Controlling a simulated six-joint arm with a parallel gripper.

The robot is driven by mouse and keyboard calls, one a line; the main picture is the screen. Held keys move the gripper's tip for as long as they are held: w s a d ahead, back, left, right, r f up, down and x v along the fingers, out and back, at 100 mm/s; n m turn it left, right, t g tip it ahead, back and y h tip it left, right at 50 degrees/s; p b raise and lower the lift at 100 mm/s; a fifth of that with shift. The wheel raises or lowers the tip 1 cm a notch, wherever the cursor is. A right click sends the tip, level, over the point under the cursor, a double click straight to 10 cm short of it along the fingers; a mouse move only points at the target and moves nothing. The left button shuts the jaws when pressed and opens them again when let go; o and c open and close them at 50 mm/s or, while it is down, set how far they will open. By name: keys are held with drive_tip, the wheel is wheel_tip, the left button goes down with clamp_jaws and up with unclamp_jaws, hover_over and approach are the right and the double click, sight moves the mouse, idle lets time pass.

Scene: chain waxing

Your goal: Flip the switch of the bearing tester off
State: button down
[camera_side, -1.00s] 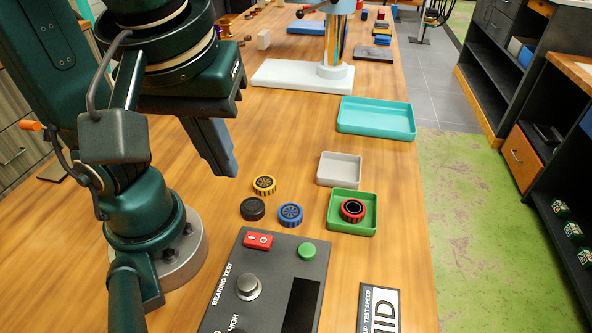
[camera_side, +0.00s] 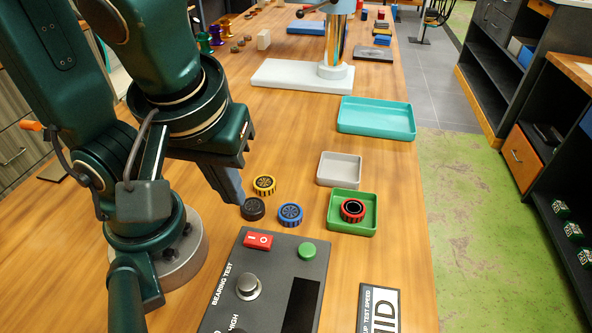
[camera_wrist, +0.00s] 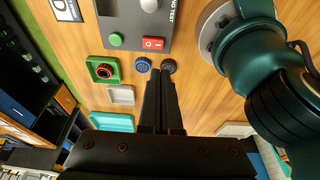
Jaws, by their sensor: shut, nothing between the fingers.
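The bearing tester (camera_side: 270,287) is a dark grey box at the front of the table, with a red rocker switch (camera_side: 257,241) marked "I" and "O", a green button (camera_side: 307,250) and a grey knob (camera_side: 248,287). The switch also shows in the wrist view (camera_wrist: 153,43). Which side of the rocker is pressed I cannot tell. My gripper (camera_side: 238,198) is shut and empty, pointing down just behind and left of the tester, close to the black bearing (camera_side: 252,208). Its closed fingers show in the wrist view (camera_wrist: 164,75), apart from the switch.
Beside the fingers are a yellow bearing (camera_side: 264,184) and a blue bearing (camera_side: 290,214). A green tray (camera_side: 367,224) holds a red bearing (camera_side: 353,209). A grey tray (camera_side: 339,168) and a teal tray (camera_side: 376,118) stand behind. A sign (camera_side: 379,308) lies right of the tester.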

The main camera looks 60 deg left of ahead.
sight(258, 236)
drive_tip(key=x, duration=0.8)
drive_tip(key=shift+s+d, duration=0.3)
drive_tip(key=shift+s, duration=0.05)
drive_tip(key=shift+f, duration=0.65)
drive_tip(key=shift+f, duration=0.2)
drive_tip(key=shift+w+d+r, duration=0.3)
drive_tip(key=shift+w+d, duration=0.2)
drive_tip(key=shift+r, duration=0.1)
